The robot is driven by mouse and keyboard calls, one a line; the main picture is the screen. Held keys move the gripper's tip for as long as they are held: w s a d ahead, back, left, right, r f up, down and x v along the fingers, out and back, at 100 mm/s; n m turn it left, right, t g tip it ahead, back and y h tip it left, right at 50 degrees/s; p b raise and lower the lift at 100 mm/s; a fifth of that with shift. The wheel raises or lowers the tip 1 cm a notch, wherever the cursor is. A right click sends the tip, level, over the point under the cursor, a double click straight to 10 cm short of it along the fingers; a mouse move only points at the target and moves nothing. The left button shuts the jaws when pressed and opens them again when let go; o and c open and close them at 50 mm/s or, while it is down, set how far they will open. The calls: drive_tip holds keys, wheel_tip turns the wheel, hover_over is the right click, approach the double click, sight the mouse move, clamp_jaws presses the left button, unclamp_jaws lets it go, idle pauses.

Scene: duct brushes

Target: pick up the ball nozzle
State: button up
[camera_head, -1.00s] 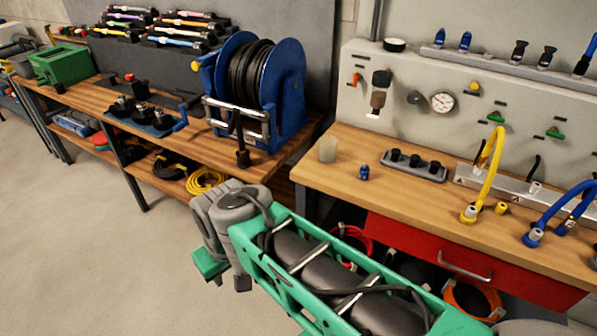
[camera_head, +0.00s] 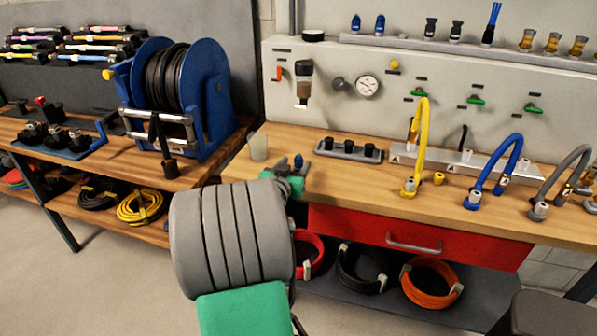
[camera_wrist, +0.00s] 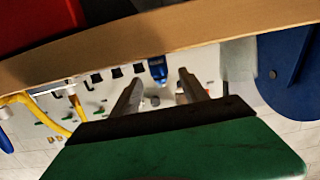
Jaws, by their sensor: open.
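A small blue fitting (camera_head: 298,161), which I take to be the ball nozzle, stands on the wooden workbench near its left front. In the head view its lower part is hidden behind my gripper (camera_head: 288,168). The wrist view is upside down. There the blue fitting (camera_wrist: 157,69) shows between the lines of the two fingers, beyond their tips. My gripper (camera_wrist: 160,84) is open and empty, at the bench's front edge and pointing toward the fitting. It looks apart from the fitting, though the exact gap is hard to tell.
A translucent cup (camera_head: 258,146) stands left of the fitting, and a grey holder with black sockets (camera_head: 348,151) stands right of it. A yellow hose (camera_head: 423,140) is farther right. The blue hose reel (camera_head: 205,100) stands on the left bench. A red drawer (camera_head: 380,232) is below the bench top.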

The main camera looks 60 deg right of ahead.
sight(301, 157)
drive_tip(key=x, duration=0.7)
drive_tip(key=shift+d+f, duration=0.1)
drive_tip(key=shift+f, duration=0.25)
clamp_jaws()
